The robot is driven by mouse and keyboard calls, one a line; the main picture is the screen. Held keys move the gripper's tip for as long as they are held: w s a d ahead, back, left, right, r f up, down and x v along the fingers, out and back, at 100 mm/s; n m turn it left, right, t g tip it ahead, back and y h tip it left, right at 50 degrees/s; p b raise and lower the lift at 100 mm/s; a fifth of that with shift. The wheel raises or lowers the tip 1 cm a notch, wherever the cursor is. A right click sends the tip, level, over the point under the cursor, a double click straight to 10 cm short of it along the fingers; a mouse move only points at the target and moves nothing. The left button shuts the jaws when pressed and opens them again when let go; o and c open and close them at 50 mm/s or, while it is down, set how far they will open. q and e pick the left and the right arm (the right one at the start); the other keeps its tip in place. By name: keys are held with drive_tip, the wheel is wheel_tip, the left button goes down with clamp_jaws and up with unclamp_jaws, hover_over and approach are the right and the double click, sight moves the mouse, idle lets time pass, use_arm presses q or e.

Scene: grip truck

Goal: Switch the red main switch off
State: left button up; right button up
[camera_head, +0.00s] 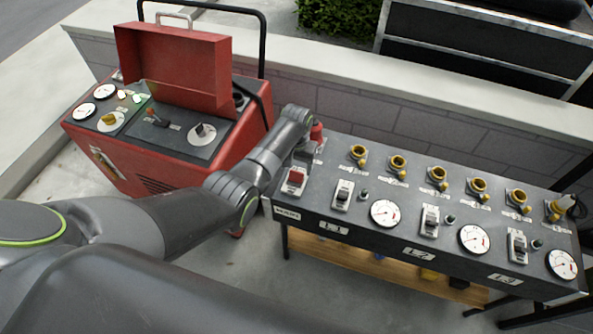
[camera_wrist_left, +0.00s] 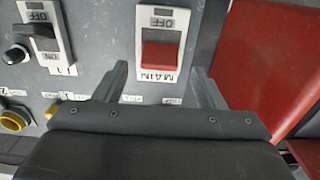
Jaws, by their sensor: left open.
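The red main switch (camera_head: 296,177) is on a white plate at the left end of the dark grey control panel (camera_head: 345,160). In the left wrist view the red switch (camera_wrist_left: 160,57) sits between its plate's MAIN and OFF labels, with OFF on the upper side. My left gripper (camera_wrist_left: 157,75) is open and empty, its two fingers on either side of the plate's lower edge. In the head view my left gripper (camera_head: 304,150) is just behind the switch, above the panel. I cannot tell any contact. My right gripper is not in view.
A red machine with an open lid (camera_head: 175,65) stands left of the panel. Black-levered switches (camera_head: 342,195), gauges (camera_head: 385,213) and several yellow sockets (camera_head: 438,175) fill the panel rightward. A low block wall (camera_head: 400,110) runs behind.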

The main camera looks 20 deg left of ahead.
sight(296, 176)
use_arm(q)
drive_tip(key=shift+f+b, duration=0.3)
drive_tip(key=shift+f, duration=1.05)
